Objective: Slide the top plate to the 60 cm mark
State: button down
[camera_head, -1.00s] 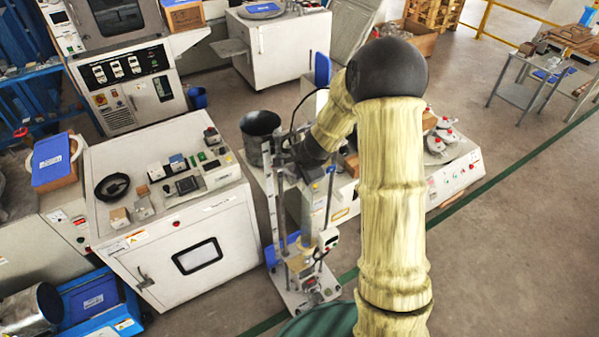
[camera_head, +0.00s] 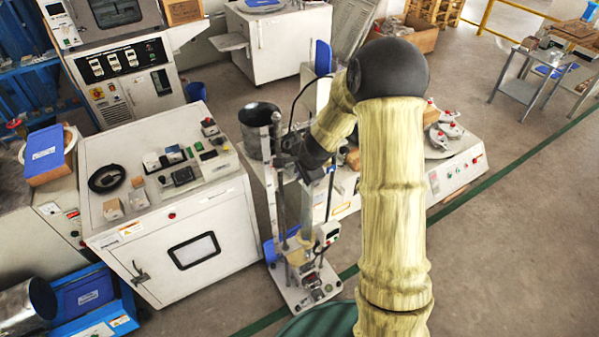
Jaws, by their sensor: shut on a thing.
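A tall test stand (camera_head: 307,290) with upright posts and a light base stands on the floor at the middle. My gripper (camera_head: 284,158) is at the upper part of the stand, beside its posts. It is shut on a dark part there that looks like the top plate; my wrist and the posts hide most of it. No scale or 60 cm mark can be read at this size.
A white cabinet (camera_head: 205,285) with small devices on top stands close left of the stand. A dark bucket (camera_head: 258,117) is behind the posts, and a low white bench (camera_head: 455,175) is behind my arm. Open floor (camera_head: 520,240) lies to the right.

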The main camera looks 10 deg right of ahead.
notch_tip(320, 180, down, 6)
jog(key=b, duration=0.5)
jog(key=shift+b, duration=0.4)
dwell(0.3)
jog(key=shift+f, duration=0.1)
jog(key=shift+f+b, duration=2.85)
jog(key=shift+f, duration=0.1)
notch_tip(320, 180, down, 6)
jog(key=b, duration=0.5)
jog(key=shift+b, duration=0.4)
notch_tip(320, 180, down, 6)
jog(key=b, duration=0.5)
jog(key=shift+b, duration=0.3)
jog(key=shift+s+f, duration=0.1)
jog(key=shift+f, duration=0.05)
